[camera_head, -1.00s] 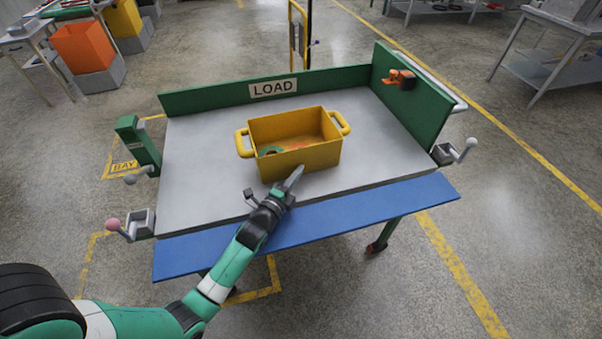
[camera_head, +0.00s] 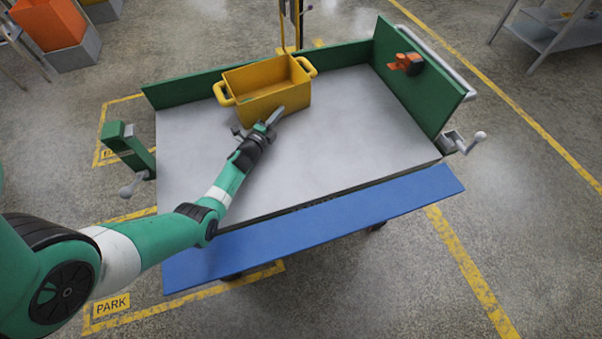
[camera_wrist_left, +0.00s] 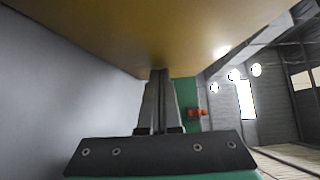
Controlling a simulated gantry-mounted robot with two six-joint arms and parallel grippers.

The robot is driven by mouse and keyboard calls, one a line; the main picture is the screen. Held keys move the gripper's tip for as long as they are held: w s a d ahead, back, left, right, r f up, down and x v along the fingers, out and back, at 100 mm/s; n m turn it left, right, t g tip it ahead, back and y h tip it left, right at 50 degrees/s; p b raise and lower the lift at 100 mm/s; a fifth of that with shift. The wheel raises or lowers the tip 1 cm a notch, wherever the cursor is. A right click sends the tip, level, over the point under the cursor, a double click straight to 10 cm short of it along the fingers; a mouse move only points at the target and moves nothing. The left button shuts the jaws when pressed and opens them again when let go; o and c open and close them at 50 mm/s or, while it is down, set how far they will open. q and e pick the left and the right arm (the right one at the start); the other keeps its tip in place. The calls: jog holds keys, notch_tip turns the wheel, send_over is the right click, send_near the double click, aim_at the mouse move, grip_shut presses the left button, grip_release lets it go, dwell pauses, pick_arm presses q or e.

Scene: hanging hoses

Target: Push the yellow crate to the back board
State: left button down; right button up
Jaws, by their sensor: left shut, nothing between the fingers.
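The yellow crate (camera_head: 282,101) stands upright on the grey tabletop (camera_head: 340,130), right in front of the green back board (camera_head: 180,92). It hides the middle of the board and its LOAD label. I cannot tell whether its far side touches the board. My left gripper (camera_head: 273,118) is shut and empty, with its tips at the crate's near wall. In the left wrist view the shut fingers (camera_wrist_left: 158,100) point up to the crate's blurred yellow-brown surface (camera_wrist_left: 140,35); contact is hard to judge. My right gripper is not in view.
A green side board (camera_head: 420,85) with an orange clamp (camera_head: 407,63) closes the table's right side. A blue strip (camera_head: 320,225) runs along the near edge. The tabletop in front and right of the crate is clear. A green post (camera_head: 127,148) stands at the left.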

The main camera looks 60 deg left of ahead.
pick_arm(q)
jog(key=shift+a, duration=0.35)
jog(key=shift+w+a+r, duration=0.1)
jog(key=shift+w+r, duration=0.05)
